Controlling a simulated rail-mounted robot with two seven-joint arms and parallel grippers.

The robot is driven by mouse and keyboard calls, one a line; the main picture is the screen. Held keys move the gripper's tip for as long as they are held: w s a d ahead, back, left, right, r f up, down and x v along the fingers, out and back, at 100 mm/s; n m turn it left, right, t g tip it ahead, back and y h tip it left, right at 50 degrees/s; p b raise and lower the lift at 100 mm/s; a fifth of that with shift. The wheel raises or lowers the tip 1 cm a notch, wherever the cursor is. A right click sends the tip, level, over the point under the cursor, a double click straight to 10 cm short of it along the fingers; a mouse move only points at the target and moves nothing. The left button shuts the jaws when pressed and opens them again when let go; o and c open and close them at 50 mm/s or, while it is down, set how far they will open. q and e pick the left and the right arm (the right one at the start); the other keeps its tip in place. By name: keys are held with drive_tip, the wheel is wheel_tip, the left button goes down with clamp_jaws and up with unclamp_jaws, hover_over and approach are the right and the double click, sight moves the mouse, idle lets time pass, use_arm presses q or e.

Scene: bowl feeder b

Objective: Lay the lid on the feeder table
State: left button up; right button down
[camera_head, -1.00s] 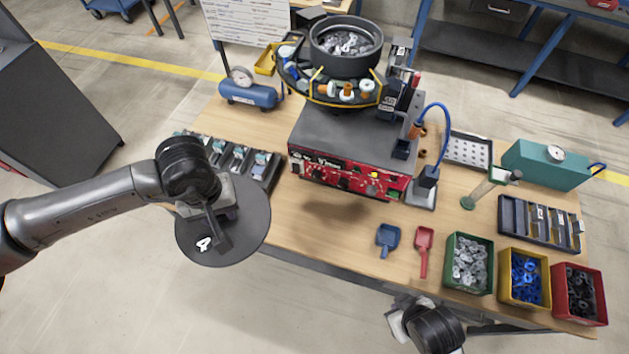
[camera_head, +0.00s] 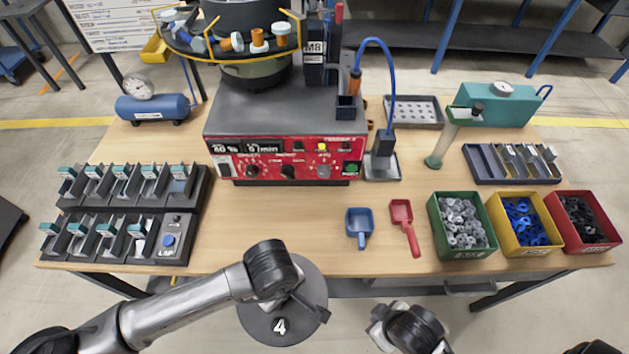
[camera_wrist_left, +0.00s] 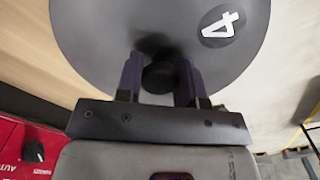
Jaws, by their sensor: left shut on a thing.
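The lid (camera_head: 258,322) is a round dark grey disc with a white 4 on it. My left gripper (camera_head: 286,296) is shut on its small black knob. In the left wrist view the two fingers (camera_wrist_left: 160,78) stand either side of the knob, and the lid (camera_wrist_left: 110,35) spreads flat beyond them. The lid hangs in the air at the front edge of the wooden feeder table (camera_head: 300,225), left of the middle. My right gripper (camera_head: 378,325) is low in front of the table, right of the lid; its fingertips are too unclear to judge.
The feeder's red control panel (camera_head: 285,160) stands at the back middle. A black slotted rack (camera_head: 130,225) is on the left. A blue scoop (camera_head: 359,225), a red scoop (camera_head: 403,222) and a green bin (camera_head: 462,225) are on the right. Bare wood lies before the panel.

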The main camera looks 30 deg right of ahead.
use_arm(q)
drive_tip(key=w+d+b, duration=0.1)
drive_tip(key=w+d, duration=0.2)
drive_tip(key=w, duration=0.1)
drive_tip(key=w+d+b, duration=0.1)
drive_tip(key=w+d, duration=0.2)
drive_tip(key=w, duration=0.2)
drive_tip(key=w+d+b, duration=0.1)
drive_tip(key=w+d, duration=0.2)
drive_tip(key=w, duration=0.2)
drive_tip(key=shift+w+d+f, duration=0.1)
drive_tip(key=shift+w+d, duration=0.05)
drive_tip(key=shift+w, duration=0.1)
drive_tip(key=shift+w+d+f, duration=0.1)
drive_tip(key=shift+w+f, duration=0.1)
drive_tip(key=shift+w, duration=0.05)
wheel_tip(320, 180, down, 2)
drive_tip(key=shift+f+b, duration=0.2)
drive_tip(key=shift+b, duration=0.35)
drive_tip(key=shift+f, duration=0.4)
drive_tip(key=shift+f+b, duration=0.15)
drive_tip(key=shift+b, duration=0.15)
drive_tip(key=o, duration=0.9)
drive_tip(key=shift+o, duration=1)
